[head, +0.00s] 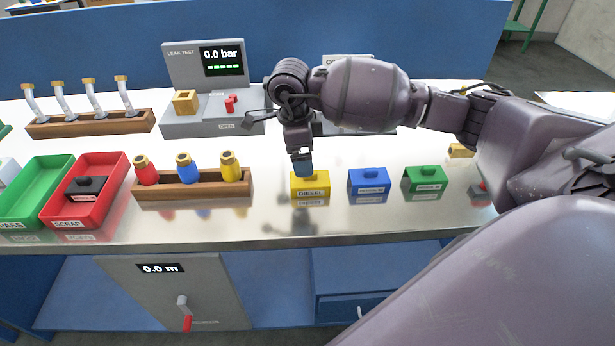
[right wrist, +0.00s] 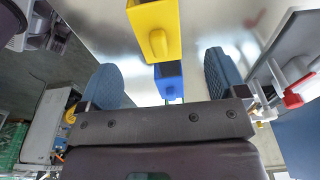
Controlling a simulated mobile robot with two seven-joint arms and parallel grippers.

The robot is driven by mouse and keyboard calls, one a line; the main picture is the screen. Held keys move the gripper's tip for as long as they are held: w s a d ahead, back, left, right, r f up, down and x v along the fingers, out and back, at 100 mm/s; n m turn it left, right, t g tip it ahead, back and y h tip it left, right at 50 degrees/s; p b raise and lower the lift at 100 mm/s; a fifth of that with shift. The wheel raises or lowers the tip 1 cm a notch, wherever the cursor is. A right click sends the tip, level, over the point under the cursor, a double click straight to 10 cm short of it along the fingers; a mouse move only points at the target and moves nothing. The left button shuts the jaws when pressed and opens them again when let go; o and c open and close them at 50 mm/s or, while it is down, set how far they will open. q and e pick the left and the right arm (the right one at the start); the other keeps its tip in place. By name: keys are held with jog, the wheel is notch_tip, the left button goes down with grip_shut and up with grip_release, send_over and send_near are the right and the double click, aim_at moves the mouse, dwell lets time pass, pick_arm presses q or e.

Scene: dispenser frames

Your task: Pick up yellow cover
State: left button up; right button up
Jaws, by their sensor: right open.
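The yellow cover (head: 309,185), labelled DIESEL and with a knob on top, stands on the steel bench in the head view. My right gripper (head: 303,168) points down just above it, and its fingertip hides part of the cover's top. In the right wrist view the yellow cover (right wrist: 152,30) shows beyond the two blue finger pads. My right gripper (right wrist: 163,72) is open there, with nothing held between its pads. Whether a pad touches the cover cannot be told. My left gripper is not in view.
A blue cover (head: 368,184) and a green cover (head: 425,182) stand to the right. A wooden rack (head: 195,190) with coloured nozzles is to the left, beside a red SCRAP tray (head: 75,215). A leak tester (head: 205,125) stands behind. The bench's front edge is close.

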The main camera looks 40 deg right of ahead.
aim_at(311, 180)
notch_tip(311, 180, down, 3)
jog(key=shift+s+d+r, duration=0.1)
jog(key=shift+r, duration=0.05)
jog(key=shift+f, duration=0.35)
jog(key=shift+s+d+f, duration=0.1)
jog(key=shift+d+f, duration=0.05)
jog(key=shift+f, duration=0.2)
jog(key=f, duration=0.4)
jog(key=shift+s+d+f, duration=0.25)
jog(key=shift+s+d, duration=0.1)
jog(key=shift+d, duration=0.05)
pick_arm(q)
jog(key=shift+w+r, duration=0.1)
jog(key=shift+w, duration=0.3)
pick_arm(e)
jog(key=c, duration=1)
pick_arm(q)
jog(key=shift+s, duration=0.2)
pick_arm(e)
jog(key=shift+r, duration=0.15)
